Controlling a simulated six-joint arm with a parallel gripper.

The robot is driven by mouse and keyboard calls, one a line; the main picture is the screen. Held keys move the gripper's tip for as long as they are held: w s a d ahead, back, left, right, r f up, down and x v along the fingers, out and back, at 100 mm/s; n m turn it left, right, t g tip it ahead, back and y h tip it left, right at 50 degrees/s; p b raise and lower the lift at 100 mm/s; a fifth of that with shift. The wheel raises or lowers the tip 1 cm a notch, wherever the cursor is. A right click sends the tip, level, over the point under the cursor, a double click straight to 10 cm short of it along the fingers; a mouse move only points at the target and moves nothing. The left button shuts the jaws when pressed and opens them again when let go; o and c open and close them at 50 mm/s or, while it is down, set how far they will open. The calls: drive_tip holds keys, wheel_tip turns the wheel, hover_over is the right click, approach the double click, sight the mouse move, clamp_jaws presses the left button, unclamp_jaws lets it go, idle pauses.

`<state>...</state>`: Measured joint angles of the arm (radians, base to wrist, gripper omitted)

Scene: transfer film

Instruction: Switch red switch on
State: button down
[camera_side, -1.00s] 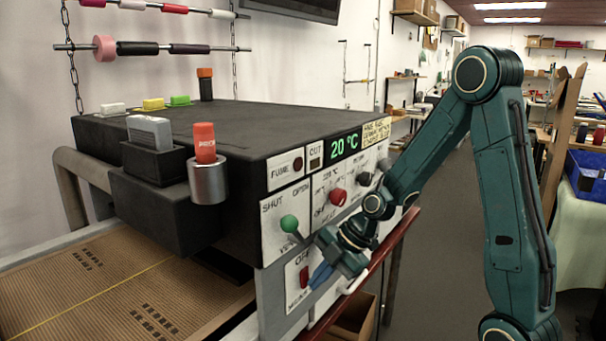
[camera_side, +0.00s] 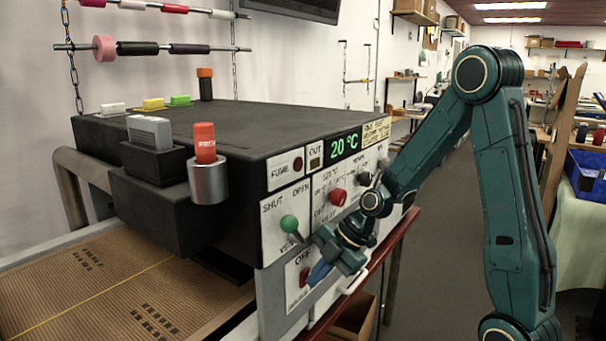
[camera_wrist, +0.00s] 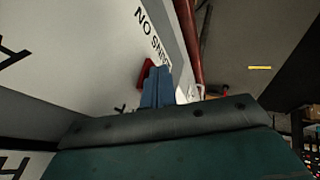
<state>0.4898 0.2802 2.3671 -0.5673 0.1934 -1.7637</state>
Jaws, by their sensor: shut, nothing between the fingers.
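The red switch (camera_side: 304,276) sits on a white plate low on the front panel of the black machine, under the label "OFF". It also shows in the wrist view (camera_wrist: 146,73). My gripper (camera_side: 312,282) is shut and empty, its blue fingers tilted down toward the panel. Its fingertips are right beside the switch's right side and partly cover it in the side view. In the wrist view the shut fingers (camera_wrist: 155,74) are just right of the switch. I cannot tell whether they touch it.
A green-knobbed lever (camera_side: 289,223) stands above the switch, and a red knob (camera_side: 338,197) is to its upper right. The display (camera_side: 344,146) reads 20 °C. A white handle (camera_side: 353,282) and a dark red rail (camera_side: 385,262) lie right of the fingers.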

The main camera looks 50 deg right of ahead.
drive_tip(key=shift+r, duration=0.5)
drive_tip(key=s+d+r, duration=0.3)
drive_tip(key=s+r, duration=0.5)
drive_tip(key=shift+s+d+r, duration=0.25)
drive_tip(key=shift+s+d, duration=0.05)
drive_tip(key=shift+s, duration=0.05)
idle(0.6)
drive_tip(key=shift+s+f, duration=0.15)
drive_tip(key=shift+f, duration=0.45)
